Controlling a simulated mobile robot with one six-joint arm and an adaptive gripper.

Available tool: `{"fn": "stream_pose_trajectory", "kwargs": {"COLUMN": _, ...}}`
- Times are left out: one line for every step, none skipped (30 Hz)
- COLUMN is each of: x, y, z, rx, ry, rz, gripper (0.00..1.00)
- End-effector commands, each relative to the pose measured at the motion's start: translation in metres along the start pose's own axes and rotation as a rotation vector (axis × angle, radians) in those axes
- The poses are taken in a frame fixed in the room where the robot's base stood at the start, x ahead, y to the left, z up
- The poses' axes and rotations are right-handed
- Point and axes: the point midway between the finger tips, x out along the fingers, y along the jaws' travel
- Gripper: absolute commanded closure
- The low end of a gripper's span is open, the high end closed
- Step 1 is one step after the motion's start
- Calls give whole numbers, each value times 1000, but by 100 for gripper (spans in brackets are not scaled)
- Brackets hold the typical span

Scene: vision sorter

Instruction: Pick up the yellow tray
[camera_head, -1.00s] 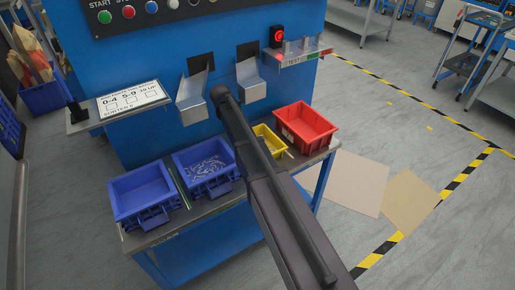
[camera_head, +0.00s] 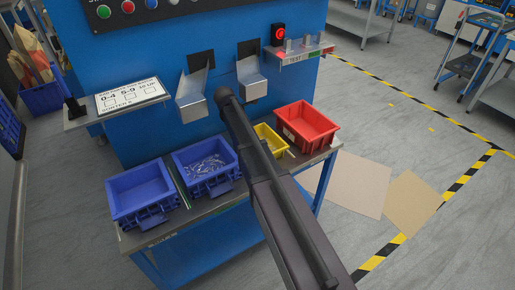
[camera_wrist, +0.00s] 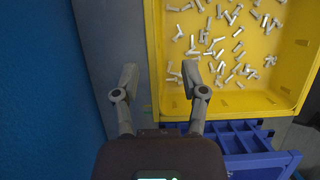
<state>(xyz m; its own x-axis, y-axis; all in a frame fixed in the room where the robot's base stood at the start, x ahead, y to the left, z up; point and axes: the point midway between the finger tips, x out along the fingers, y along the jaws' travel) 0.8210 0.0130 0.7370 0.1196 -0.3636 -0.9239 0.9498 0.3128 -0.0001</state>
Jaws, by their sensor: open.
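The yellow tray (camera_head: 269,139) stands on the shelf between a blue tray and a red tray, partly hidden behind my arm in the head view. In the wrist view the yellow tray (camera_wrist: 245,90) fills the upper right and holds many small white bolt-like parts. My gripper (camera_wrist: 160,74) is open and empty. Its left finger is above the grey shelf surface, and its right finger is over the tray's left side near the lower left corner. I cannot tell whether it touches the tray. In the head view my arm hides the gripper.
A red tray (camera_head: 308,126) stands right of the yellow one. A blue tray with small parts (camera_head: 223,178) and an empty-looking blue tray (camera_head: 143,215) stand to the left. Two metal chutes (camera_head: 194,94) and a blue machine wall (camera_head: 140,90) rise behind. Blue ribbing (camera_wrist: 240,142) borders the tray's near side.

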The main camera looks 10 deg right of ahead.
Motion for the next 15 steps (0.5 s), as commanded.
{"fn": "stream_pose_trajectory", "kwargs": {"x": 4, "y": 0, "z": -1, "rx": 0, "ry": 0, "rz": 0, "gripper": 44}}
{"fn": "stream_pose_trajectory", "kwargs": {"x": 6, "y": 0, "z": -1, "rx": 0, "ry": 0, "rz": 0, "gripper": 44}}
{"fn": "stream_pose_trajectory", "kwargs": {"x": 9, "y": 0, "z": -1, "rx": 0, "ry": 0, "rz": 0, "gripper": 44}}
{"fn": "stream_pose_trajectory", "kwargs": {"x": 11, "y": 0, "z": -1, "rx": 1, "ry": 0, "rz": 0, "gripper": 44}}
{"fn": "stream_pose_trajectory", "kwargs": {"x": 14, "y": 1, "z": -1, "rx": 1, "ry": 0, "rz": 0, "gripper": 44}}
{"fn": "stream_pose_trajectory", "kwargs": {"x": 17, "y": 1, "z": -1, "rx": 1, "ry": 0, "rz": 0, "gripper": 44}}
{"fn": "stream_pose_trajectory", "kwargs": {"x": 20, "y": 1, "z": -2, "rx": 1, "ry": 0, "rz": 0, "gripper": 44}}
{"fn": "stream_pose_trajectory", "kwargs": {"x": 22, "y": 1, "z": -2, "rx": 1, "ry": 0, "rz": 0, "gripper": 44}}
{"fn": "stream_pose_trajectory", "kwargs": {"x": 26, "y": 1, "z": -2, "rx": 1, "ry": 0, "rz": 0, "gripper": 44}}
{"fn": "stream_pose_trajectory", "kwargs": {"x": 28, "y": 1, "z": -2, "rx": 2, "ry": 0, "rz": -1, "gripper": 44}}
{"fn": "stream_pose_trajectory", "kwargs": {"x": 31, "y": 1, "z": -2, "rx": 2, "ry": 0, "rz": -1, "gripper": 44}}
{"fn": "stream_pose_trajectory", "kwargs": {"x": 34, "y": 1, "z": -2, "rx": 2, "ry": 0, "rz": -1, "gripper": 44}}
{"fn": "stream_pose_trajectory", "kwargs": {"x": 36, "y": 1, "z": -2, "rx": 2, "ry": 0, "rz": -1, "gripper": 44}}
{"fn": "stream_pose_trajectory", "kwargs": {"x": 39, "y": 1, "z": -2, "rx": 2, "ry": 0, "rz": -1, "gripper": 44}}
{"fn": "stream_pose_trajectory", "kwargs": {"x": 41, "y": 1, "z": -1, "rx": 2, "ry": 0, "rz": -1, "gripper": 44}}
